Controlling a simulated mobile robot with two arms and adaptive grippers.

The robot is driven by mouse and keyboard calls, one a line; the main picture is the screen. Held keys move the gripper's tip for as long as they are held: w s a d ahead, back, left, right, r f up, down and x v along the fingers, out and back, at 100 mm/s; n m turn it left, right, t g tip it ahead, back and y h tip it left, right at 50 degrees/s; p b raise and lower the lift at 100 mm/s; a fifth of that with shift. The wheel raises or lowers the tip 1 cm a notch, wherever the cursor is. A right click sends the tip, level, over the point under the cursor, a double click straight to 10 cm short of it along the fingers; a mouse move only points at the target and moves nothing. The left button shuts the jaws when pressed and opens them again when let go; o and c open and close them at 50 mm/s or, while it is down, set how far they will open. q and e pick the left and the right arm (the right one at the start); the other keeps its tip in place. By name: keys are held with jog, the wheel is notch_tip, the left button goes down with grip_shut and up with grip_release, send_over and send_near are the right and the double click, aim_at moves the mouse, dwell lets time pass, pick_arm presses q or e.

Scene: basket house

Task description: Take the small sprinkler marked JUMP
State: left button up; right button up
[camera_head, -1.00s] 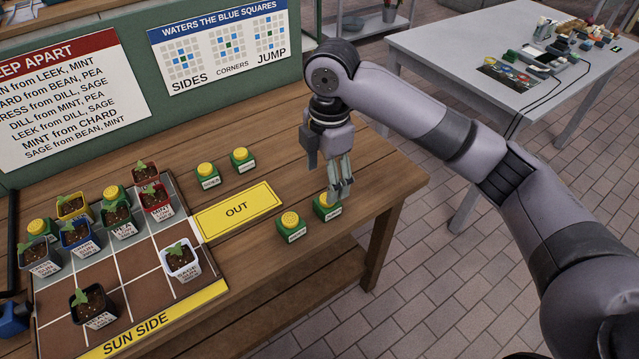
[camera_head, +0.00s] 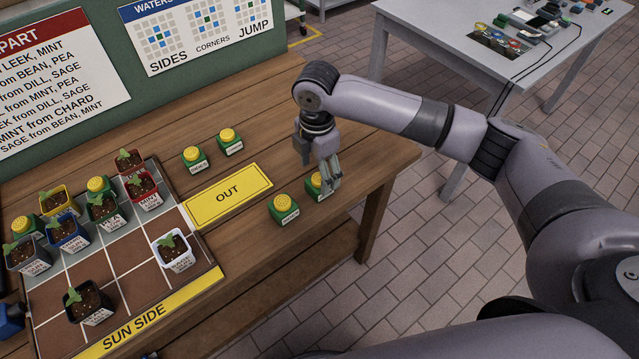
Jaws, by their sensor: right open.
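Several small green sprinklers with yellow tops stand on the wooden table. One sprinkler (camera_head: 314,181) is partly behind the fingers of my right gripper (camera_head: 328,176). The gripper is open, points down and is at that sprinkler; I cannot tell whether the fingers touch it. Another sprinkler (camera_head: 283,210) stands to its left and nearer. Two more sprinklers, a left one (camera_head: 194,158) and a right one (camera_head: 230,142), stand behind the yellow OUT card. The labels are too small to read, so I cannot tell which is marked JUMP. My left gripper is not clearly in view.
The yellow OUT card (camera_head: 229,197) lies beside the planting grid (camera_head: 136,258), which holds potted seedlings and sprinklers. A green board (camera_head: 262,58) with signs stands behind. The table's right edge is close to my right gripper. A grey table (camera_head: 430,55) stands at the back.

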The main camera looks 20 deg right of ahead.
aim_at(320, 178)
jog(key=f, duration=0.4)
jog(key=shift+s+d+f+p, duration=0.1)
jog(key=shift+d+f+p, duration=0.15)
jog(key=shift+p, duration=0.15)
jog(key=shift+f, duration=0.3)
pick_arm(q)
jog(key=shift+s+a+r, duration=0.1)
jog(key=shift+s+r, duration=0.1)
jog(key=shift+s, duration=0.3)
jog(key=shift+s+a+r, duration=0.1)
jog(key=shift+s+r, duration=0.05)
jog(key=shift+s, duration=0.35)
pick_arm(e)
jog(key=shift+c, duration=0.2)
jog(key=c, duration=0.7)
pick_arm(q)
jog(key=shift+w, duration=0.35)
pick_arm(e)
jog(key=c, duration=0.6)
jog(key=shift+r, duration=0.1)
